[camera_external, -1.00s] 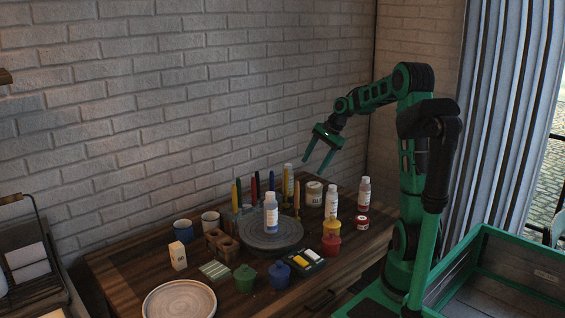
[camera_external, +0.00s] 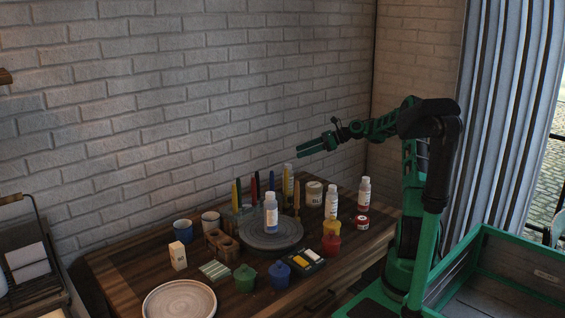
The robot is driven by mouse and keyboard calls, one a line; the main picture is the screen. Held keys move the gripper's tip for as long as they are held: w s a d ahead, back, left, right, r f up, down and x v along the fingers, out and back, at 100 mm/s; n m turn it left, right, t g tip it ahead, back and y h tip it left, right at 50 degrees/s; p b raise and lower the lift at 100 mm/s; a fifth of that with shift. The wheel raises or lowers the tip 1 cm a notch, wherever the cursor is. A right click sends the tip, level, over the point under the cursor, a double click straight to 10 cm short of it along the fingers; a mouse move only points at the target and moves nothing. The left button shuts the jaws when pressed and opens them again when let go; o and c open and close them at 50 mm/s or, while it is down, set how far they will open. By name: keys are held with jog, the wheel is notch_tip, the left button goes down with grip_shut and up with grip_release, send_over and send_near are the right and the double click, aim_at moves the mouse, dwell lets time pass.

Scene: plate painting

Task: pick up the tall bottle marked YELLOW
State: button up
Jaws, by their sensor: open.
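Several white tall bottles stand on the wooden table, and their lettering is too small to read. One with a yellow-orange band low on its label (camera_external: 331,202) stands right of the round turntable, behind a yellow and a red pot. One with a red label (camera_external: 364,193) stands farther right. One with a blue label (camera_external: 271,212) is on the turntable (camera_external: 252,236). Another bottle (camera_external: 288,180) is at the back, partly hidden. My gripper (camera_external: 300,150) is open and empty, above the back of the table, with its fingers pointing left.
A wide tub (camera_external: 314,194) is close behind the yellow-banded bottle. A red pot (camera_external: 332,245), a paint box (camera_external: 303,262), brushes and a blue pot (camera_external: 279,276) crowd the middle. A pale plate (camera_external: 179,303) lies at front left. A green-framed crate (camera_external: 500,270) is at right.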

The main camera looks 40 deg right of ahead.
send_near(291, 176)
jog(key=w+f, duration=0.3)
jog(key=w, duration=0.2)
jog(key=x, duration=0.6)
jog(key=shift+s+a, duration=0.2)
jog(key=shift+a, duration=0.15)
jog(key=x, duration=0.4)
jog(key=shift+s+a+r, duration=0.2)
jog(key=shift+s+a, duration=0.05)
jog(key=shift+a, duration=0.1)
jog(key=shift+w+a+f, duration=0.25)
jog(key=shift+w+a, duration=0.1)
jog(key=shift+w, duration=0.05)
jog(key=shift+c, duration=0.7)
